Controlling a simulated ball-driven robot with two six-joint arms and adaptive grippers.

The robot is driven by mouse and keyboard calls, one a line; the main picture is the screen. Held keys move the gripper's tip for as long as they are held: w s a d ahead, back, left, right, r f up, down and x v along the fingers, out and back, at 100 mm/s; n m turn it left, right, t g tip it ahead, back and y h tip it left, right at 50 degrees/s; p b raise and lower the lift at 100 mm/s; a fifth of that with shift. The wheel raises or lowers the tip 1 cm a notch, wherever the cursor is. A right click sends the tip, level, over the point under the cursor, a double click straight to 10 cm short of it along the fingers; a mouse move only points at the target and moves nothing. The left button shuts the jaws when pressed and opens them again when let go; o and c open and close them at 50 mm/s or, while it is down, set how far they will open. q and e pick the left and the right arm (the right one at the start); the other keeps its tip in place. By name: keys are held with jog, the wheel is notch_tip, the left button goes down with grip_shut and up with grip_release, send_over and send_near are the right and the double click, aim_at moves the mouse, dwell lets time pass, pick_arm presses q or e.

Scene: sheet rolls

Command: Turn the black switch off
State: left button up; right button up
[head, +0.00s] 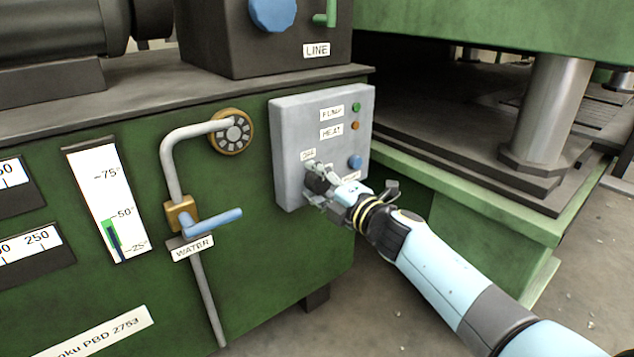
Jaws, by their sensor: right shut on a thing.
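The black switch (314,184) sits low on the left of a grey control box (290,125) fixed to the green machine. Only a small dark part of it shows between my fingers, so I cannot tell which way it is turned. My right gripper (318,180) is shut on the black switch at the face of the box. My left gripper is not in view.
The box also carries a green light (356,107), an orange light (355,126) and a blue knob (355,162) close to my gripper. A water pipe with a blue valve handle (212,222) stands left. A metal column (545,110) stands right.

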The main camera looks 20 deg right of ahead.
jog(key=shift+f+n, duration=0.15)
jog(key=shift+n, duration=0.15)
jog(key=o, duration=1.2)
jog(key=shift+s, duration=0.15)
jog(key=v, duration=1.1)
jog(key=shift+s+d, duration=0.1)
jog(key=shift+s, duration=0.25)
jog(key=shift+s, duration=0.1)
